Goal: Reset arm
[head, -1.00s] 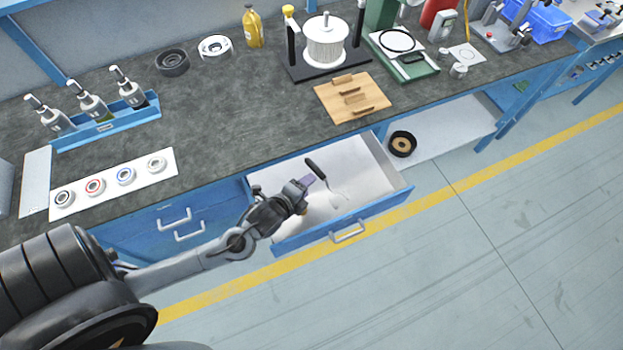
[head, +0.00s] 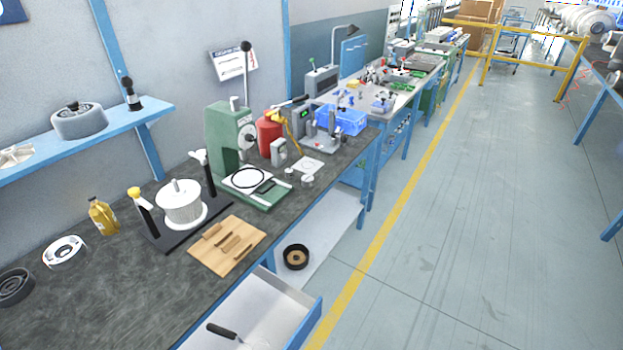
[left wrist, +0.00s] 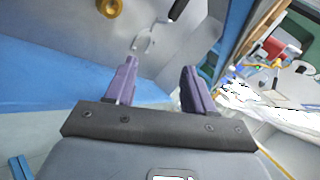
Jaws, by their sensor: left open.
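My left gripper (left wrist: 158,82) shows only in the left wrist view. Its two purple fingers are apart, with nothing between them. Beyond the fingertips lies a tool with a black handle (left wrist: 178,9) and a pale metal end. A round brass-coloured part (left wrist: 110,7) is at the top edge of that view. In the head view the open drawer (head: 283,303) is at the bottom, and the black-handled tool (head: 221,331) lies in it, partly cut off by the frame. Neither of my arms shows in the head view, and my right gripper is in no view.
The dark worktop (head: 130,285) carries a wooden board (head: 228,246), a white spool on a black stand (head: 181,205) and a green press (head: 228,140). A black ring (head: 296,256) sits on the low shelf beside the drawer. The floor (head: 450,240) at right is clear.

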